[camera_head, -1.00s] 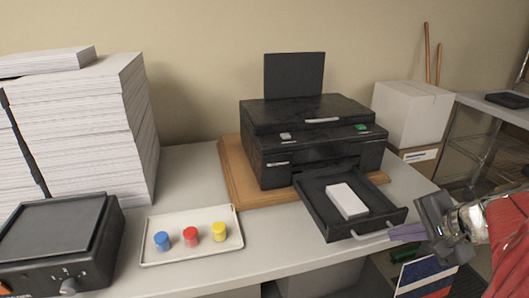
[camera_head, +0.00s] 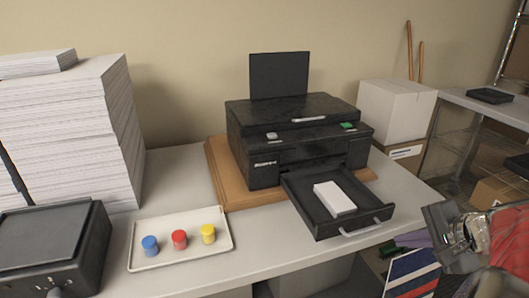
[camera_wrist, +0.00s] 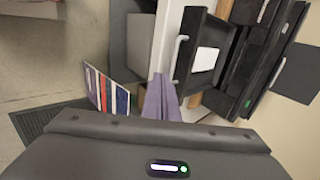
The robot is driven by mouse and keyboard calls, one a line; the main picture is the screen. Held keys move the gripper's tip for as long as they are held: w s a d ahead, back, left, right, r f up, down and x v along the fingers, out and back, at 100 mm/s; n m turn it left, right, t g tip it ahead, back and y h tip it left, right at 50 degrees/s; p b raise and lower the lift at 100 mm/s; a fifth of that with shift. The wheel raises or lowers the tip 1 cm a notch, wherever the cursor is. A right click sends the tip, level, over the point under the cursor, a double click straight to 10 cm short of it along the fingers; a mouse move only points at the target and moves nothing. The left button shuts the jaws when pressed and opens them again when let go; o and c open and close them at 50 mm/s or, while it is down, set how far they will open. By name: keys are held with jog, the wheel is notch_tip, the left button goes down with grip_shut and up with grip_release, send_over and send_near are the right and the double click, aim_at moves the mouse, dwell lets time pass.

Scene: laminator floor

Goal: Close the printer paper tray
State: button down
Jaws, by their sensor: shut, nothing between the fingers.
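The black printer (camera_head: 295,140) stands on a wooden board, and its paper tray (camera_head: 372,215) is pulled out at the front. A white paper stack (camera_head: 335,198) lies in the tray. The tray's pale handle (camera_head: 360,229) runs along its front; it also shows in the wrist view (camera_wrist: 179,58). The tray (camera_wrist: 190,80) appears right of the fingertips there.
A cream tray (camera_head: 180,262) with blue, red and yellow pots lies left of the printer. A tall paper pile (camera_head: 70,130) and a black machine (camera_head: 50,245) stand at the left. A white box (camera_head: 396,110) is at the back right. Floor lies beyond the table edge.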

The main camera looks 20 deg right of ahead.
jog(key=w+r+x, duration=0.1)
jog(key=x, duration=1)
jog(key=shift+w+r, duration=0.25)
jog(key=shift+w, duration=0.2)
